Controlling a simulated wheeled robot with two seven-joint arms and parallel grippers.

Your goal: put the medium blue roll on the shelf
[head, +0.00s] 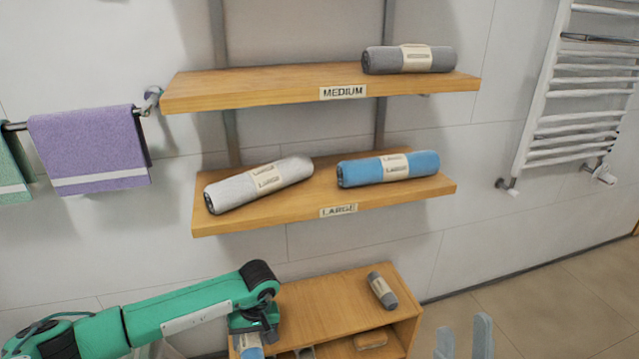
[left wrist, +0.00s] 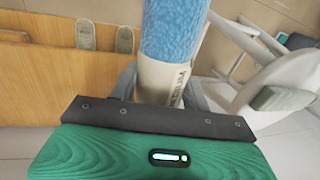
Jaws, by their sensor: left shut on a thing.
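My left gripper (head: 250,333) is shut on a blue roll (head: 252,352) at the front left of the low wooden cabinet. In the head view most of the roll is hidden or cut off by the bottom edge. The upper shelf, labelled MEDIUM (head: 250,86), bears a dark grey roll (head: 410,59) at its right. My right gripper (head: 464,342) shows only two spread fingertips at the bottom edge, with nothing between them.
The lower shelf, labelled LARGE (head: 300,208), bears a light grey roll (head: 258,184) and a larger blue roll (head: 388,168). The left and middle of the upper shelf are clear. A small grey roll (head: 383,290) lies on the cabinet (head: 325,300). A purple towel (head: 90,145) hangs at the left.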

